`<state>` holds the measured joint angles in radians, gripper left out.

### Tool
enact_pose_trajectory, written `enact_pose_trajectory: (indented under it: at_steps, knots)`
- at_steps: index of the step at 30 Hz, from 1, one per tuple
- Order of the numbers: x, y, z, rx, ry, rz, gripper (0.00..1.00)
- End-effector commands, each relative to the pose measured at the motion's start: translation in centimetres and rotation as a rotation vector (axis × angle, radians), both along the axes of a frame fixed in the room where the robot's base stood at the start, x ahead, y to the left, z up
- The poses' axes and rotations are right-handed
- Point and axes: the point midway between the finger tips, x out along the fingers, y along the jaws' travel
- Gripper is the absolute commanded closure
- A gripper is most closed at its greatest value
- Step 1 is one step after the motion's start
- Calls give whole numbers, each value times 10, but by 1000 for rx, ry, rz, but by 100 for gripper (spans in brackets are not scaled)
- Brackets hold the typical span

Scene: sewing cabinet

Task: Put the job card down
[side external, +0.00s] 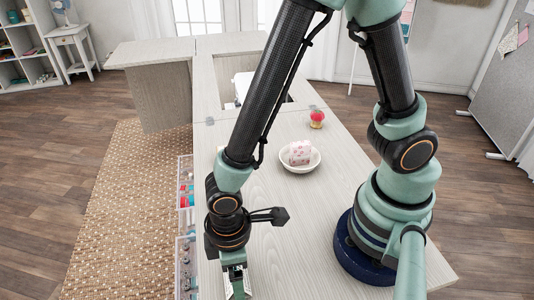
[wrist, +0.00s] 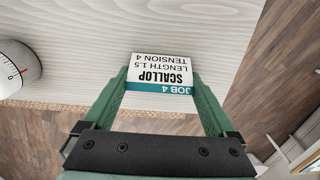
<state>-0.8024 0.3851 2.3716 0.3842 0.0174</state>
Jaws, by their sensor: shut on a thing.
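The job card (wrist: 160,70) is a small white block with a teal band; it reads "JOB 4, SCALLOP, LENGTH 1.5, TENSION 4", upside down in the wrist view. My gripper (wrist: 160,84) has its green fingers on either side of the card, shut on it. In the side view my gripper (side external: 236,284) points down at the near left end of the pale wooden tabletop (side external: 300,230). Only a sliver of white shows by the fingers there. I cannot tell whether the card touches the tabletop.
A white round dial-like object with red marks (wrist: 16,68) is left in the wrist view. A white bowl (side external: 300,167) holding a pink-patterned roll (side external: 300,152) and a red pincushion-like item (side external: 317,119) stand farther back. Clear drawers (side external: 186,250) line the left edge. Bare tabletop lies between.

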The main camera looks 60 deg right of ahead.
Motion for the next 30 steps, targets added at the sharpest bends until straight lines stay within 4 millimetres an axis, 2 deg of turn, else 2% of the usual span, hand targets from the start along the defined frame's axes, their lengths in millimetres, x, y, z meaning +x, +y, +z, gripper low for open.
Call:
enact_pose_trajectory:
  at_steps: [5, 6, 7, 15, 19, 23, 30]
  knots:
    - [0, 0, -3, 0, 0, 0, 60]
    - [0, 0, -3, 0, 0, 0, 5]
    - [0, 0, -3, 1, -1, 0, 0]
    - [0, 0, -2, 1, -1, 0, 0]
    - [0, 0, 5, 1, -1, 0, 0]
    - [1, 1, 21, 4, -4, 0, 0]
    - [1, 1, 59, 6, -6, 0, 0]
